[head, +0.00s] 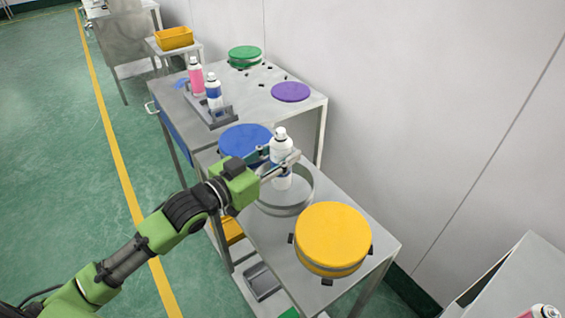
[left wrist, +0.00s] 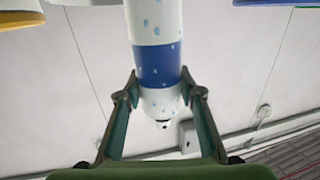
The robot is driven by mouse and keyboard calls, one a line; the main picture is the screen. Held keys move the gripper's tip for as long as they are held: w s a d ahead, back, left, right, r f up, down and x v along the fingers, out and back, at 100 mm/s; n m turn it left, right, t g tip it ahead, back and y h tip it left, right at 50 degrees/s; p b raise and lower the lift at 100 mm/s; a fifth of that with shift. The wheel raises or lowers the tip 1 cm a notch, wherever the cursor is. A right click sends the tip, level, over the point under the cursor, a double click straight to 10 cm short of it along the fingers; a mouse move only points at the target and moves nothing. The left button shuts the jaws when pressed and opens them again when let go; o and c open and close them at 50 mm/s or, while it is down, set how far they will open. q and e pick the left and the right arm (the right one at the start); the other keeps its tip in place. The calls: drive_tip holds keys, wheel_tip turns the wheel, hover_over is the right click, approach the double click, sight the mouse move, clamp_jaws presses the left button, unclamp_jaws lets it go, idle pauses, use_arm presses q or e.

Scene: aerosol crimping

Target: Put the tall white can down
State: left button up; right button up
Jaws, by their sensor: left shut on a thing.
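The tall white can (head: 281,142) is upright in my left gripper (head: 279,162), over or inside an open grey round container (head: 290,207) on the near table. I cannot tell whether its base touches anything. In the left wrist view the can (left wrist: 155,22) shows blue spots and a blue band, with the fingers (left wrist: 160,95) closed on its sides. My right gripper is not in view.
A yellow-lidded drum (head: 332,234) stands right of the container and a blue-lidded one (head: 244,139) behind it. Green (head: 244,52) and purple (head: 291,91) lids are farther back.

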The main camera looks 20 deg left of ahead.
use_arm(q)
drive_tip(key=shift+w+d+f, duration=0.1)
drive_tip(key=shift+d+f, duration=0.05)
drive_tip(key=shift+f, duration=0.5)
drive_tip(key=shift+d+f, duration=0.1)
drive_tip(key=shift+f, duration=0.95)
drive_tip(key=shift+f, duration=0.1)
drive_tip(key=o, duration=1.3)
drive_tip(key=shift+f, duration=0.1)
